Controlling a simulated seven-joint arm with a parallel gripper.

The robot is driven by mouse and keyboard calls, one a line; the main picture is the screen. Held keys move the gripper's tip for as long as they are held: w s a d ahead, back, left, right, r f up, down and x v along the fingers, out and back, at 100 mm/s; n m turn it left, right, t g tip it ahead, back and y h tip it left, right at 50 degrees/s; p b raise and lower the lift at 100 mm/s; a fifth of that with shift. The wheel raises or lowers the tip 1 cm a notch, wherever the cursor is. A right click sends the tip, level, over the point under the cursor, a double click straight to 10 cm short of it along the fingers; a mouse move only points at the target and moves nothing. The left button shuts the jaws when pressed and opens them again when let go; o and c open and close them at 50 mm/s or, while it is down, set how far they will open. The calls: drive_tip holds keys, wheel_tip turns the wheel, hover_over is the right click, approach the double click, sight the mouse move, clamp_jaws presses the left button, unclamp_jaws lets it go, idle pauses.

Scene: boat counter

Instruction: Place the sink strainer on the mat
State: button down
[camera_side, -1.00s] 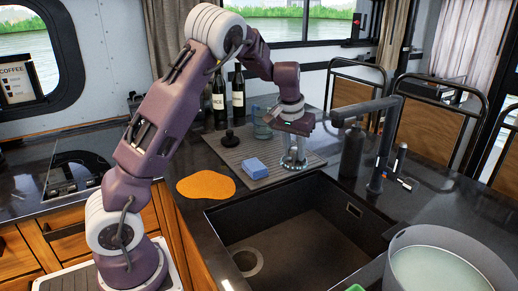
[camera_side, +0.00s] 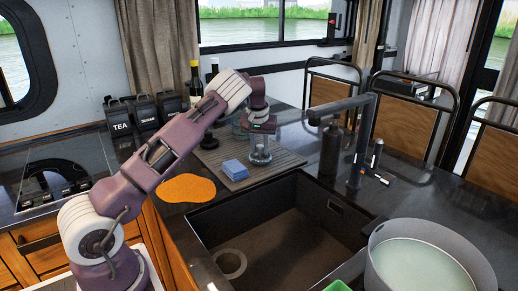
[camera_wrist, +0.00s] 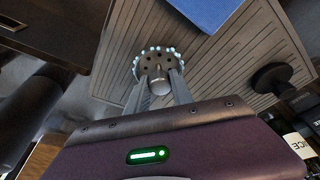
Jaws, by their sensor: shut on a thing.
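The sink strainer, a round metal disc with holes and a pale beaded rim, shows in the wrist view (camera_wrist: 151,58) and small in the side view (camera_side: 260,159). My gripper (camera_side: 260,148) is shut on its central knob; the two fingers also show in the wrist view (camera_wrist: 159,84). The grey ribbed mat (camera_side: 287,158) lies on the dark counter behind the sink. The strainer is over the mat's sink-side part, right of the blue sponge (camera_side: 235,170). I cannot tell whether its underside touches the mat.
An orange cloth (camera_side: 187,188) lies to the left. The sink (camera_side: 285,225) is in front, with the tap (camera_side: 360,140) and dark bottle (camera_side: 331,150) right. A large pot (camera_side: 432,265) stands front right.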

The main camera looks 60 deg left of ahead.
drive_tip(key=shift+f, duration=0.3)
drive_tip(key=c, duration=1.1)
unclamp_jaws()
drive_tip(key=v, duration=1.3)
drive_tip(key=s+d+r+m+t+h, duration=0.1)
drive_tip(key=s+d+r+t+h, duration=0.15)
drive_tip(key=s+d+r, duration=0.8)
drive_tip(key=s+d+m, duration=0.5)
drive_tip(key=s+d, duration=1.1)
drive_tip(key=d, duration=0.1)
drive_tip(key=s+f+m, duration=0.1)
drive_tip(key=s, duration=0.2)
drive_tip(key=s+d+f+m, duration=0.1)
drive_tip(key=s+f, duration=0.1)
drive_tip(key=s+d+f+m+t, duration=0.1)
drive_tip(key=s+f, duration=0.1)
drive_tip(key=s, duration=0.1)
drive_tip(key=shift+s+f, duration=0.2)
drive_tip(key=shift+s, duration=0.1)
